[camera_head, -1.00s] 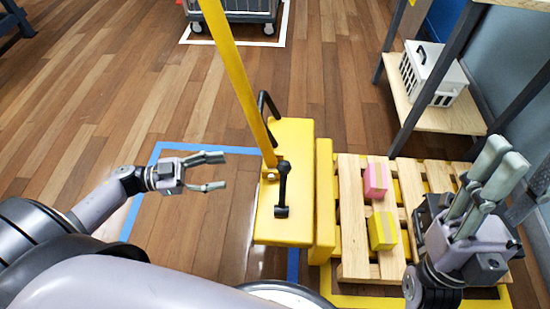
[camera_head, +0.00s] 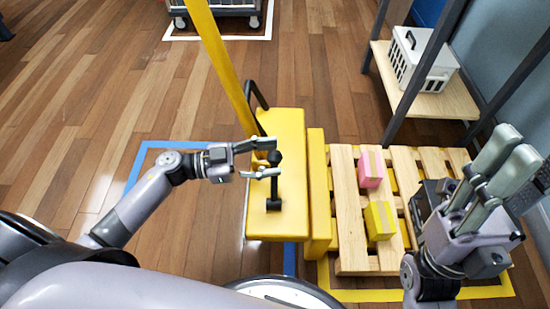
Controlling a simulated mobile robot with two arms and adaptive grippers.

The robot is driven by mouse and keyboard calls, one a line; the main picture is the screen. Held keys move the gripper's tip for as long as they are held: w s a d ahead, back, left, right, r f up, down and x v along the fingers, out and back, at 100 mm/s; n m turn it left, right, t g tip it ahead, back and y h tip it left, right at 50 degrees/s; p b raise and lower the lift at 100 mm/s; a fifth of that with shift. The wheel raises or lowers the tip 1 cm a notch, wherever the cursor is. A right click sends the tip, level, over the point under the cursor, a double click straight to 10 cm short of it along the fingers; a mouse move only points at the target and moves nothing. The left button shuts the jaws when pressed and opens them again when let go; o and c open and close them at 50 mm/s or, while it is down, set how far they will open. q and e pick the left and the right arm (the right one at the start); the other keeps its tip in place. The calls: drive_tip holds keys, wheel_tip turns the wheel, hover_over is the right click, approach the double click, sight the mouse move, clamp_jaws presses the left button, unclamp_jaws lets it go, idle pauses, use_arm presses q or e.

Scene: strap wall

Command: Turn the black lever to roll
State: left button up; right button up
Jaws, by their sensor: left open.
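The black lever (camera_head: 275,190) stands on top of the yellow machine body (camera_head: 285,222), with a dark knob at its far end. My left gripper (camera_head: 268,158) is open, with its fingers at the knob end of the lever. One finger is on the far side and one on the near side, so the knob appears between or just beyond the fingertips. I cannot tell whether they touch it. My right gripper (camera_head: 505,160) is at the right, pointing up, away from the lever. Its fingers look close together, but their gap is unclear.
A black bar handle (camera_head: 258,97) stands behind. A wooden pallet (camera_head: 345,225) at the right holds a pink box (camera_head: 371,169) and a yellow box (camera_head: 379,220). The floor at left is clear.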

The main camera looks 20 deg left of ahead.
use_arm(q)
drive_tip(key=shift+x, duration=0.9)
clamp_jaws()
